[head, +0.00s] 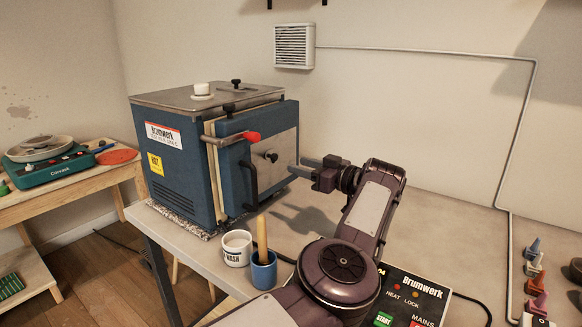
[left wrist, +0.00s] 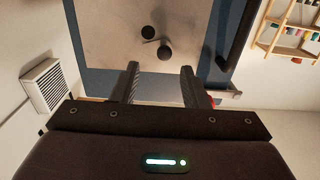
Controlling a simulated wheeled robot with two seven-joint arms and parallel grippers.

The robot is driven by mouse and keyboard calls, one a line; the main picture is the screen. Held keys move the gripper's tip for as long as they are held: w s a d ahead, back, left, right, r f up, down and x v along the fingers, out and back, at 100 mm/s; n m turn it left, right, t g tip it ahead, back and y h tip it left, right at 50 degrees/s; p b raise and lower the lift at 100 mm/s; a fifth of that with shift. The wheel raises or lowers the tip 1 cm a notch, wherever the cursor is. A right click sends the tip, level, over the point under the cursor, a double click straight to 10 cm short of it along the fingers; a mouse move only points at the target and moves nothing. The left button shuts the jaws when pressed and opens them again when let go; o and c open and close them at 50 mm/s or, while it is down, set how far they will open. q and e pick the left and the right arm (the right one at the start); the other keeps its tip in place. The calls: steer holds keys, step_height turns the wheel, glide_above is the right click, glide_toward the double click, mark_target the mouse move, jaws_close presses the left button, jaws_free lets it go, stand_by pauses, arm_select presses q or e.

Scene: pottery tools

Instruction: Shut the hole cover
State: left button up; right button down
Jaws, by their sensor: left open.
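The blue kiln (head: 178,150) stands on the table, its front door bearing a grey metal panel (head: 287,145). A small black knob (head: 272,156) sits on that panel. The left wrist view shows the round black knob (left wrist: 165,53) beside a dark round spot (left wrist: 148,32). I cannot tell for certain which is the hole and which the cover. My left gripper (head: 300,168) is open and empty, just right of the knob in the head view. In the left wrist view its fingertips (left wrist: 160,72) point toward the panel, with the knob between and beyond them. My right gripper is out of view.
The door has a black handle (head: 251,172) and a red-tipped latch (head: 252,137). A white mug (head: 237,248) and a blue cup (head: 263,270) stand before the kiln. A control box (head: 412,298) lies at the front. The table right of my arm is mostly clear.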

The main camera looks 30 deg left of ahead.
mark_target(276, 159)
arm_select(q)
steer(key=a+p, duration=0.1)
steer(key=a, duration=0.6)
steer(key=shift+a+r+p, duration=0.2)
steer(key=shift+a+p, duration=0.15)
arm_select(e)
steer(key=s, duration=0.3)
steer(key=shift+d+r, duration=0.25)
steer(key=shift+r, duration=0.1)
arm_select(q)
steer(key=shift+c, duration=0.3)
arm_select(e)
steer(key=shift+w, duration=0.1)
